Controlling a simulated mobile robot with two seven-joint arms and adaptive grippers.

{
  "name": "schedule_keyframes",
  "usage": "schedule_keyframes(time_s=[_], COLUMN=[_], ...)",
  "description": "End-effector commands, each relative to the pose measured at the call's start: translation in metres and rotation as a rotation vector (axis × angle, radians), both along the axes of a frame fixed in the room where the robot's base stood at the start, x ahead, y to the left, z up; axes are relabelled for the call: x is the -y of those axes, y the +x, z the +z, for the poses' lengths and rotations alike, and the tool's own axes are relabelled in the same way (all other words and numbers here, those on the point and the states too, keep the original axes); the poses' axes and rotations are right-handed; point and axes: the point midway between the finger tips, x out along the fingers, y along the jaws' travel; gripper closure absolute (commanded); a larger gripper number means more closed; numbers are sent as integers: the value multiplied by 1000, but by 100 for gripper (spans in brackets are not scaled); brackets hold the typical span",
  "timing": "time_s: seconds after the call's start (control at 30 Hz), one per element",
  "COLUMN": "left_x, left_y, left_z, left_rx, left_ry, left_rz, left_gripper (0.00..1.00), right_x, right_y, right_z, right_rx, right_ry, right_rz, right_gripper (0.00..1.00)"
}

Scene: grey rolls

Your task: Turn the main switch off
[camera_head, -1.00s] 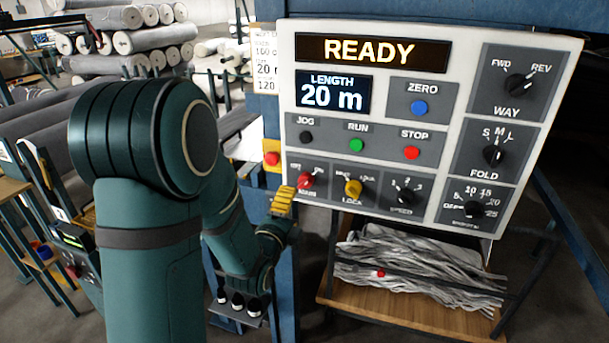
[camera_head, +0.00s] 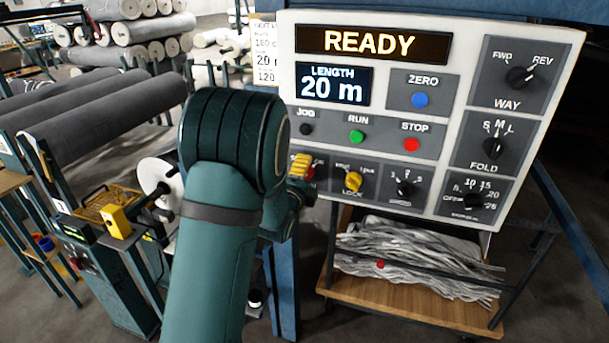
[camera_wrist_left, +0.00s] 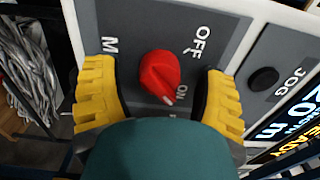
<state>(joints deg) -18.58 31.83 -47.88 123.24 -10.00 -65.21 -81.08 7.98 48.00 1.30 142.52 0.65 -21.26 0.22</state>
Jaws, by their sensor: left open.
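The main switch is a red rotary knob (camera_wrist_left: 158,76) on a dark plate at the panel's lower left, labelled OFF and ON. Its white mark points toward the ON label in the left wrist view. My left gripper (camera_wrist_left: 156,84) is open, with its yellow ribbed fingers on either side of the knob; I cannot tell whether they touch it. In the head view the gripper (camera_head: 301,162) covers most of the switch, and only a bit of red (camera_head: 310,173) shows beside it. My right gripper is not in view.
The control panel (camera_head: 464,28) reads READY and 20 m. The black JOG button (camera_wrist_left: 263,79) is close to one finger. The yellow LOCK knob (camera_head: 353,181) sits just right of the switch. A cart (camera_head: 420,308) with grey strips stands below, and fabric rolls (camera_head: 100,118) lie left.

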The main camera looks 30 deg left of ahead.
Motion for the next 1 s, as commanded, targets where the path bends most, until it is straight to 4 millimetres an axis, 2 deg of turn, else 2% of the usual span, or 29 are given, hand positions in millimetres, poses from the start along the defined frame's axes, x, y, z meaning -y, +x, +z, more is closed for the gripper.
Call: schedule_keyframes(time_s=[0.03,0.07,0.2,0.23,0.27,0.67,1.0], left_x=[0,0,0,0,0,0,-1], left_y=[0,0,0,0,0,0,0], left_z=[0,0,0,0,0,-1,-3], left_rx=[0,0,0,0,0,15,77], left_ry=[0,0,0,0,0,-58,-300], left_rz=[0,0,0,0,0,0,0], left_gripper=[29,34,84,94,100,100,100], right_x=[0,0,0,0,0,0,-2], right_y=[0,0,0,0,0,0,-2], right_z=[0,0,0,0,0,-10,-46], right_rx=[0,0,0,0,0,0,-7], right_ry=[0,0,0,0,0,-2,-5], right_rz=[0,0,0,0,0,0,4], right_gripper=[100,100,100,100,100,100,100])
